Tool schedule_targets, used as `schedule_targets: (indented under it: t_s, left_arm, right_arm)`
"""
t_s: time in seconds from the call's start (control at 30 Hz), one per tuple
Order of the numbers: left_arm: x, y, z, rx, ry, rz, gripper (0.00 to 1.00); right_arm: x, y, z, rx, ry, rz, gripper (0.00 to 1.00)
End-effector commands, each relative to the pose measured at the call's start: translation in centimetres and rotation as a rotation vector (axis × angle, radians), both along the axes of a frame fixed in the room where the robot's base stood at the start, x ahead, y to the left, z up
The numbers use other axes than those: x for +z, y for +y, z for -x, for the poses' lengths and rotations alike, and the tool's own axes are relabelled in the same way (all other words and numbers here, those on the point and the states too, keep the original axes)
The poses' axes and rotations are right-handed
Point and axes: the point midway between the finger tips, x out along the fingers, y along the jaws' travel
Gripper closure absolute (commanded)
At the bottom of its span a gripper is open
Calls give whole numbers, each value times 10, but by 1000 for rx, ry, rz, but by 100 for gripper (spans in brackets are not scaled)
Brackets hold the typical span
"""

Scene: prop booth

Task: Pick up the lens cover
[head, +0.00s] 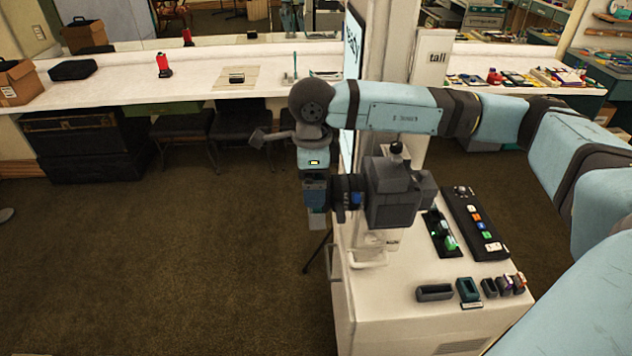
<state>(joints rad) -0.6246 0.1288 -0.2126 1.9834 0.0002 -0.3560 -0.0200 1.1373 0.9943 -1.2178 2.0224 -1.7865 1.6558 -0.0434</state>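A dark grey camera (392,195) stands on a white cabinet (385,305), with its black and blue lens (350,193) pointing left. I cannot pick out the lens cover for certain; the front end of the lens is partly hidden by my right gripper. My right arm comes in from the right, passes above the camera and bends down at the wrist. My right gripper (317,219) hangs down just left of the lens front. Its fingertips are small and pale, and I cannot tell how far apart they are or whether they touch anything. My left gripper is not in view.
A black button panel (474,222), a smaller panel with green parts (438,232) and several small holders (434,293) lie on the cabinet. A screen (352,60) stands behind my wrist. A long white counter (125,85) is at the back.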

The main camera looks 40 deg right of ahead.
Motion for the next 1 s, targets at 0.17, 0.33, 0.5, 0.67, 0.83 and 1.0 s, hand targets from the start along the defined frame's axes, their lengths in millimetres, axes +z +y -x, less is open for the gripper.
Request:
schedule_targets:
  t_s: [0.17, 0.33, 0.5, 0.67, 0.83, 1.0]
  left_arm:
    - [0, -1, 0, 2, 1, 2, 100]
    - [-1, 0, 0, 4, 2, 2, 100]
    - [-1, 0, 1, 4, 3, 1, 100]
    - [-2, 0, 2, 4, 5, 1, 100]
    - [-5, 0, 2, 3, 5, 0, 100]
    - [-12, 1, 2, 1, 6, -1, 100]
  right_arm:
    - [-3, 0, 0, 0, -1, 1, 0]
    - [-2, 0, 0, 0, -1, 1, 21]
    - [-2, 0, 0, 0, -1, 0, 31]
    - [-2, 0, 0, 0, -1, 0, 31]
    - [6, 0, -1, 0, -2, -1, 31]
    - [27, 0, 0, 0, -4, -1, 31]
